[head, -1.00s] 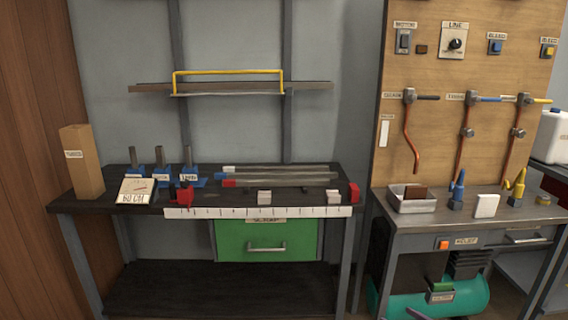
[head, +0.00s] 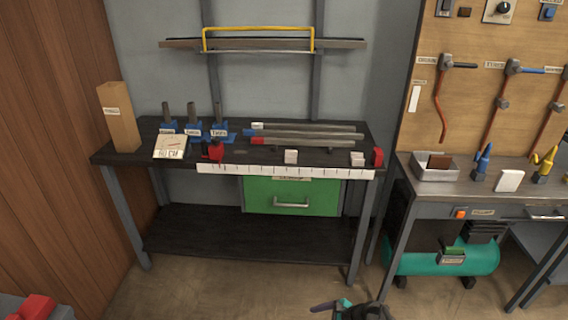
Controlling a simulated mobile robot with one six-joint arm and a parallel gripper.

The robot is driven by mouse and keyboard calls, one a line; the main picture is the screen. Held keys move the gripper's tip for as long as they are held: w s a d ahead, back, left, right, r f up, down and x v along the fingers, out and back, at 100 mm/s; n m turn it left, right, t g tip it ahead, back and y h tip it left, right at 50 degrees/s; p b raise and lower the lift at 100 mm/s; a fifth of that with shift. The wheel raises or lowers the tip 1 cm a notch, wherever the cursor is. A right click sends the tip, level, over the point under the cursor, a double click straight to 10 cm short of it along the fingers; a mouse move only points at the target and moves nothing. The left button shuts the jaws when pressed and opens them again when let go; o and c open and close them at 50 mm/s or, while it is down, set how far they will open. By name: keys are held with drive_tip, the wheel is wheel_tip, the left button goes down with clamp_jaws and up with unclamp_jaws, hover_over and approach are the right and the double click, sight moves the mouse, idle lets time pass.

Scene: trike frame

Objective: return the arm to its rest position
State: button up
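What looks like my gripper (head: 342,305) shows at the bottom edge of the head view, a little right of the middle. Only a dark grey part with teal and purple bits is in the picture. The rest of my arm is cut off below. It is too small and cut off to tell whether the fingers are open or shut, or whether anything is between them. It appears over the floor in front of the workbench, apart from the bench.
A dark workbench (head: 185,160) holds metal tubes (head: 310,134), blue holders and a ruler strip (head: 285,172). A green drawer (head: 292,196) hangs below. A pegboard bench (head: 400,168) with a teal tank (head: 470,258) stands right. A red object (head: 36,306) shows bottom left. The floor between is clear.

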drive_tip(key=s+a+f+n+g+h+p, duration=0.1)
drive_tip(key=s+a+n+g+h+p, duration=0.15)
drive_tip(key=s+n, duration=0.4)
drive_tip(key=s+a+f+n+g+h+p, duration=0.1)
drive_tip(key=s+a+n+g, duration=0.15)
drive_tip(key=s, duration=0.65)
drive_tip(key=s+d+n+g+h, duration=0.3)
drive_tip(key=s+d+n+h, duration=0.2)
drive_tip(key=s+d+n, duration=0.3)
drive_tip(key=d+n, duration=0.3)
drive_tip(key=shift+s+d+f+n, duration=0.15)
drive_tip(key=shift+s+f+n, duration=0.2)
drive_tip(key=shift+s+n, duration=0.05)
